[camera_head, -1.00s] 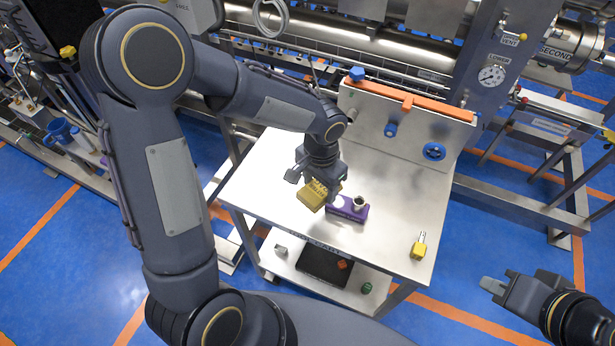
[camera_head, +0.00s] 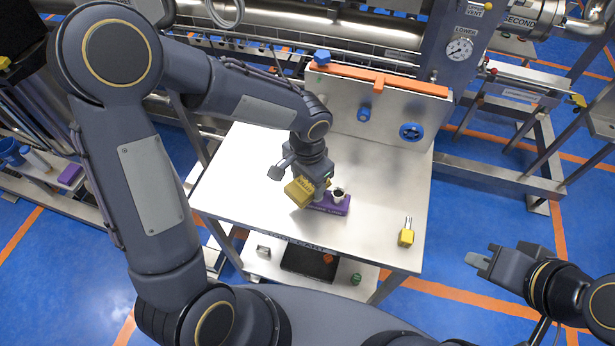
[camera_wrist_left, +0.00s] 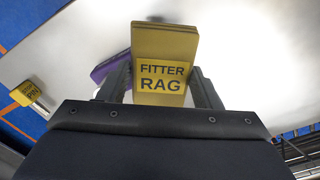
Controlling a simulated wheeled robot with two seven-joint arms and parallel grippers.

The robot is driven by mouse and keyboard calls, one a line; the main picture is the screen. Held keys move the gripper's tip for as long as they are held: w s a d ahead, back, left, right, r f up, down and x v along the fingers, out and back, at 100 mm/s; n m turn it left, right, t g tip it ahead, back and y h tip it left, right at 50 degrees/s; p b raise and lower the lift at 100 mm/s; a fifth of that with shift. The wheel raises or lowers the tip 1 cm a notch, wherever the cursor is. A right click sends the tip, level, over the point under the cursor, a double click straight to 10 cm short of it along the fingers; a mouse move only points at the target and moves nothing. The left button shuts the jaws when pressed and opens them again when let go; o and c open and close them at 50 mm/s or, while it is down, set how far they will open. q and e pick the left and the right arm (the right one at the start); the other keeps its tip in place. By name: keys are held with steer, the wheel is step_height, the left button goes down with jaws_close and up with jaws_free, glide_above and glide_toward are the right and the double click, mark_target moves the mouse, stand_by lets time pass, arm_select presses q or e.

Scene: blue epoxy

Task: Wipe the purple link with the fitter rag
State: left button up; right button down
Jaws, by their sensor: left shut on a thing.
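The fitter rag (camera_head: 300,191) is a yellow folded block, and my left gripper (camera_head: 305,178) is shut on it. In the left wrist view the rag (camera_wrist_left: 163,62) stands between the two fingers with its lettering facing the camera. The purple link (camera_head: 335,206) lies on the steel table, just right of the rag. The rag and gripper partly hide its left end. It also shows behind the left finger in the left wrist view (camera_wrist_left: 106,68). I cannot tell whether rag and link touch. My right gripper (camera_head: 480,258) is off the table at the right, seemingly empty.
A small dark-topped cup (camera_head: 338,195) stands at the purple link. A yellow tagged item (camera_head: 406,236) lies near the right edge of the steel table (camera_head: 250,165). An upright panel with an orange bar (camera_head: 400,84) closes the back. The table's left side is clear.

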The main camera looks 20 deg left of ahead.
mark_target(324, 197)
arm_select(q)
steer(key=shift+f+b, duration=1)
steer(key=shift+f, duration=0.15)
stand_by(0.5)
steer(key=shift+d+r+b, duration=0.15)
steer(key=shift+d+b, duration=0.3)
steer(key=shift+d, duration=1.55)
steer(key=shift+f+b, duration=0.25)
steer(key=shift+b, duration=0.05)
steer(key=shift+a+r, duration=0.1)
steer(key=shift+a, duration=0.35)
steer(key=shift+s+a+f, duration=0.1)
steer(key=shift+a+f, duration=0.05)
steer(key=shift+a, duration=0.7)
steer(key=shift+s+a+f, duration=0.1)
steer(key=shift+a+f, duration=0.05)
steer(key=shift+a, duration=0.65)
